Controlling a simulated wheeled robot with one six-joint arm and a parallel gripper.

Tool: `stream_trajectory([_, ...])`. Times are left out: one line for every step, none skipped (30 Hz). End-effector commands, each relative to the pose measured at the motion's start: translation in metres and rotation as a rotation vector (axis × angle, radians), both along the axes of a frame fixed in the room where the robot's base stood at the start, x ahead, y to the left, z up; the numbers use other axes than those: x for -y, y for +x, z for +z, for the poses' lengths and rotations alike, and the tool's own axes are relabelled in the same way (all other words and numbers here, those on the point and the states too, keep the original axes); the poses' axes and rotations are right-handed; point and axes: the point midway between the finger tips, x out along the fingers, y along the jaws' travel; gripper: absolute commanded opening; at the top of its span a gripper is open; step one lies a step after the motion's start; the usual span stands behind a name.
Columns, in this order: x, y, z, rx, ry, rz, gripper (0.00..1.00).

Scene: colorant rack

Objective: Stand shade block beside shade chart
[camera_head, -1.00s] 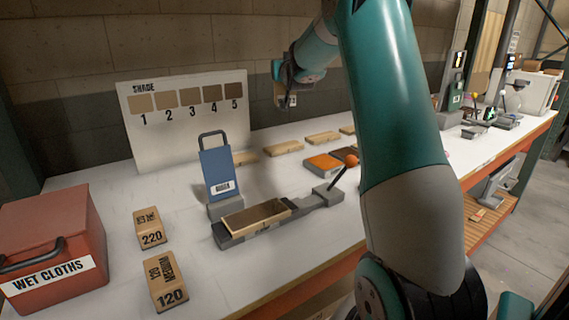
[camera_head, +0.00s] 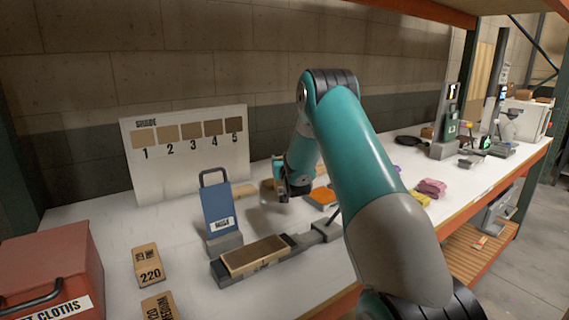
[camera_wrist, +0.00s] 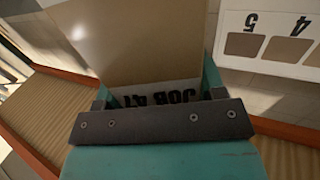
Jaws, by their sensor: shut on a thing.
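The shade chart (camera_head: 188,178), a white board with brown swatches numbered 1 to 5, stands upright against the back wall; part of it shows upside down in the wrist view (camera_wrist: 272,35). My gripper (camera_head: 286,190) is low over the bench, right of the chart and apart from it. In the wrist view my gripper (camera_wrist: 158,92) is shut on the shade block (camera_wrist: 140,38), a flat tan piece with a white label reading "JOB" and a number. In the head view the gripper mostly hides the block, and I cannot tell whether it touches the bench.
Grit blocks (camera_head: 147,264) and a red wet-cloths box (camera_head: 45,265) are at left. An orange-topped block (camera_head: 322,197) lies just right of my gripper.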

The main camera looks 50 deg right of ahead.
Motion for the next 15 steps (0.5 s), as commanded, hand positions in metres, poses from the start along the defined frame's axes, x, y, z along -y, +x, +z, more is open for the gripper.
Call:
stream_trajectory([0.0000, 0.0001, -0.0050, 0.000, 0.000, 0.000, 0.04])
stream_trajectory([0.0000, 0.0001, -0.0066, 0.002, -0.001, 0.000, 0.04])
stream_trajectory([0.0000, 0.0001, -0.0075, 0.002, -0.002, 0.000, 0.04])
stream_trajectory([0.0000, 0.0002, -0.0074, 0.003, -0.002, 0.000, 0.04])
stream_trajectory([0.0000, 0.0002, -0.0072, 0.003, -0.002, 0.000, 0.04])
stream_trajectory([0.0000, 0.0002, -0.0071, 0.003, -0.002, 0.000, 0.04])
stream_trajectory([0.0000, 0.0002, -0.0071, 0.003, -0.002, 0.000, 0.04])
stream_trajectory([0.0000, 0.0002, -0.0071, 0.003, -0.002, 0.000, 0.04])
stream_trajectory([0.0000, 0.0002, -0.0077, 0.003, -0.002, 0.000, 0.04])
stream_trajectory([0.0000, 0.0002, -0.0086, 0.003, -0.002, 0.000, 0.04])
stream_trajectory([0.0000, 0.0002, -0.0097, 0.003, -0.002, 0.000, 0.04])
stream_trajectory([0.0000, 0.0002, -0.0111, 0.003, -0.002, 0.000, 0.04])
stream_trajectory([0.0000, 0.0002, -0.0118, 0.003, -0.002, 0.000, 0.04])
stream_trajectory([0.0000, 0.0002, -0.0125, 0.003, -0.002, 0.000, 0.04])
stream_trajectory([0.0000, 0.0002, -0.0135, 0.003, -0.002, 0.000, 0.04])
